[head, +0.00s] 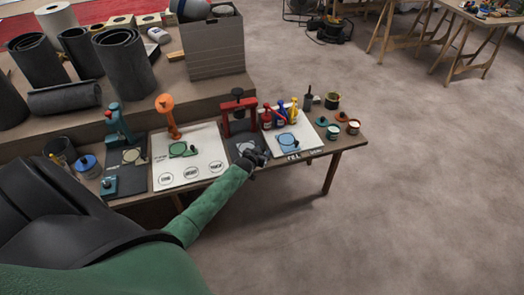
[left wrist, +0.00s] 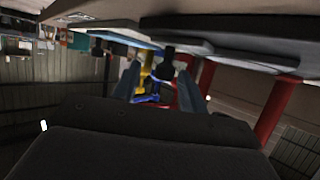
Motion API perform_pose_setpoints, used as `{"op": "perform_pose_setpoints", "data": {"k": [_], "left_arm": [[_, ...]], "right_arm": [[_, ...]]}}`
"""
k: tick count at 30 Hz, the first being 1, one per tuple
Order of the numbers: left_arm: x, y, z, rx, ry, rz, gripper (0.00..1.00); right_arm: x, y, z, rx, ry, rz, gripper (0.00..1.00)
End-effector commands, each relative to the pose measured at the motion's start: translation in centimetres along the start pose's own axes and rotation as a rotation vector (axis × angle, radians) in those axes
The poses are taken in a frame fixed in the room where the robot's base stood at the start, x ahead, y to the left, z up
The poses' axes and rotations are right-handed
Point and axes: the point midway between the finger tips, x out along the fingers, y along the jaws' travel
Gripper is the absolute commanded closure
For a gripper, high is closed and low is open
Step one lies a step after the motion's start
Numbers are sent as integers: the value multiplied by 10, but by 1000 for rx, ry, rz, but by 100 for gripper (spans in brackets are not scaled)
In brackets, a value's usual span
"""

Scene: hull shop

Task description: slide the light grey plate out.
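A red press (head: 238,116) with a black top knob stands near the middle of the bench. A grey plate (head: 243,146) lies at its base, partly covered by my gripper; in the left wrist view a grey plate edge (left wrist: 190,48) crosses the top. My left gripper (head: 262,154) is at the front of the press. In the left wrist view its two fingers (left wrist: 166,82) are apart, with a dark knob (left wrist: 168,50) showing between them, not clearly gripped. My right gripper is not in view.
A white board with a blue patch (head: 309,137) lies right of the press, with red, blue and yellow bottles (head: 281,112) behind. A white board (head: 203,170) with an orange tool (head: 167,113) lies left. Small pots (head: 333,132) stand right. The floor in front is clear.

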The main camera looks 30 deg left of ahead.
Motion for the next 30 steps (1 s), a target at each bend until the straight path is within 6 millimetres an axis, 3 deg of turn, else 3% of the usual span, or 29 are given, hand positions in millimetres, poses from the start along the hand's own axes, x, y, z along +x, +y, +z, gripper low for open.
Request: {"op": "perform_pose_setpoints", "data": {"k": [11,19,30], "left_arm": [[-6,-1,0,0,2,-1,57],[-39,-1,2,1,2,0,57],[-75,0,-1,1,3,0,57]], "right_arm": [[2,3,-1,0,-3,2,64],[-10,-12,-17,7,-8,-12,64],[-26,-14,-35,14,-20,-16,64]]}}
